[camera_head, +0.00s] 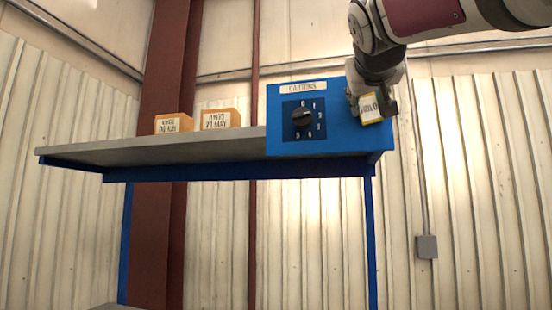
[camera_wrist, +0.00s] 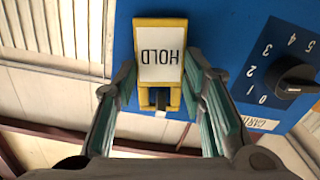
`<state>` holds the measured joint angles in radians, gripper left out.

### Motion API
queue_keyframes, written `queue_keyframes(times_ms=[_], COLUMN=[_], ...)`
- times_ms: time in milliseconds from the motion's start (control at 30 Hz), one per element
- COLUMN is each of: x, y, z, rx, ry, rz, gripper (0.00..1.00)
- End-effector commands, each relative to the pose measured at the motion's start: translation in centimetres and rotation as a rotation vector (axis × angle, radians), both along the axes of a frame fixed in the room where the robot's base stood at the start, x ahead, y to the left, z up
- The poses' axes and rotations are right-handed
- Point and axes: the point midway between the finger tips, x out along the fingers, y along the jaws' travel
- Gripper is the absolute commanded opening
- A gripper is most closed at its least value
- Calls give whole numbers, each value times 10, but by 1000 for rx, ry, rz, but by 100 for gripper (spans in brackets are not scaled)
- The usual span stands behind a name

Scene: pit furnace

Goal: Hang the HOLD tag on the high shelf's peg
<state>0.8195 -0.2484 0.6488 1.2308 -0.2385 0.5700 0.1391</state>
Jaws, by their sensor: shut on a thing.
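The HOLD tag (camera_head: 370,108) is yellow with a white label. It also shows in the wrist view (camera_wrist: 160,55), where its lettering is upside down. My gripper (camera_wrist: 160,75) has a finger on each side of the tag and is shut on it. In the head view my gripper (camera_head: 372,98) holds the tag at the right end of the blue box (camera_head: 340,136) on the high shelf (camera_head: 215,146). A dark piece shows in the tag's slot in the wrist view. I cannot tell whether it is the peg, or whether the tag touches the box.
The box carries a black dial (camera_head: 303,118) with numbers and a CARTONS label (camera_head: 297,88). A grey wall box (camera_head: 427,246) is at the lower right. Space right of the shelf looks clear.

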Motion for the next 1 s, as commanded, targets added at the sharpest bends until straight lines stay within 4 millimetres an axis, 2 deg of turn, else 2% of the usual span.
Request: queue_keyframes(times_ms=[200, 233, 300, 700, 833, 1000], x=[0, 0, 0, -4, -20, -53], y=[0, 0, 0, 2, 9, 19], z=[0, 0, 0, 0, 1, 1], rx=[0, 0, 0, -1, -2, -2], ry=[0, 0, 0, 0, -1, -3], rz=[0, 0, 0, 0, 2, 3], gripper=[19, 44, 60, 61, 61, 61])
